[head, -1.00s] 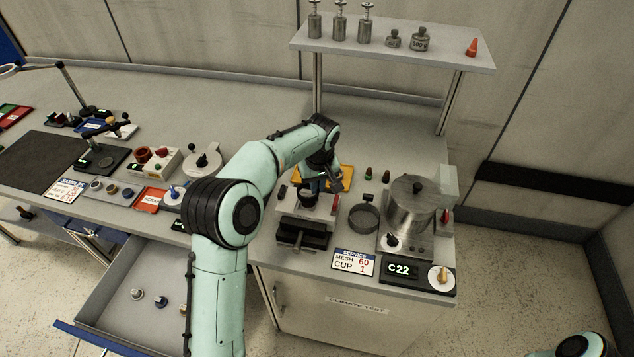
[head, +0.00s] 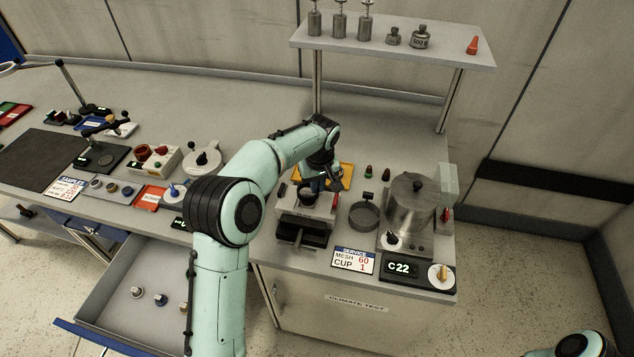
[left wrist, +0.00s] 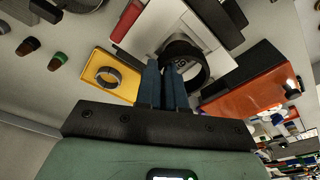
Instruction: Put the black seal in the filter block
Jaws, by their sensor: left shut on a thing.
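The filter block (head: 322,212), pale with dark parts in front, stands on the bench at the centre in the head view. Its pale top (left wrist: 208,22) shows in the left wrist view. A black ring, which looks like the seal (left wrist: 205,72), is at the tips of my left gripper (left wrist: 166,66), over the block's top. The blue fingers are close together, shut on its near edge. I cannot tell whether the ring is seated or held just above. In the head view my left gripper (head: 334,184) is beside the block's top, partly hidden by its own arm. My right gripper is out of view.
The service card (head: 353,262) lies in front. An open drawer (head: 120,318) is at lower left.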

